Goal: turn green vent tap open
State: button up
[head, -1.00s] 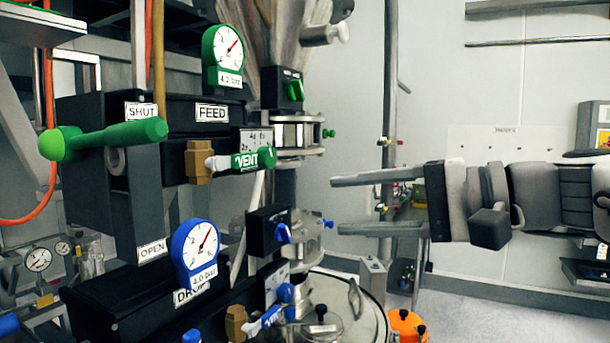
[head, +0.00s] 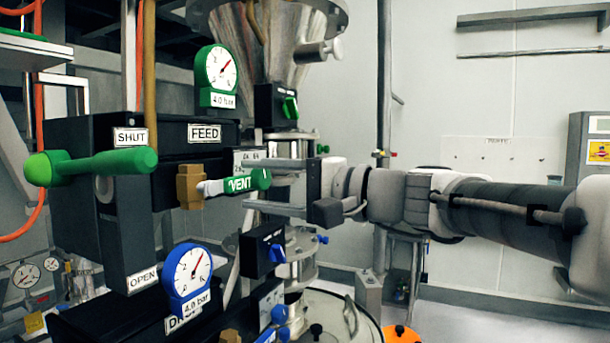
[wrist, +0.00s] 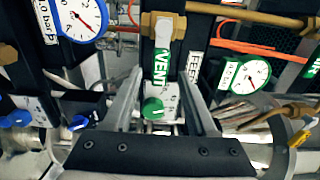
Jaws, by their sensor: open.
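The green vent tap (head: 242,184) is a lever with a green sleeve marked VENT, on a brass valve body (head: 190,187). The lever lies nearly level, pointing right from the valve. My gripper (head: 252,185) reaches in from the right, open. In the head view one finger is above the lever and one below it. In the wrist view the green lever (wrist: 161,70) lies between the two fingers, its rounded end toward the palm. Whether a finger touches it I cannot tell.
A large green FEED lever (head: 90,167) stands out at left, by SHUT and OPEN plates. A green gauge (head: 217,68) is above the tap and a blue gauge (head: 187,270) below. Black boxes with a green knob (head: 290,107) and a blue knob (head: 277,253) are close to my gripper.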

aim_at(243, 184)
jog(key=shift+p+x, duration=0.3)
jog(key=shift+x, duration=1.65)
grip_shut()
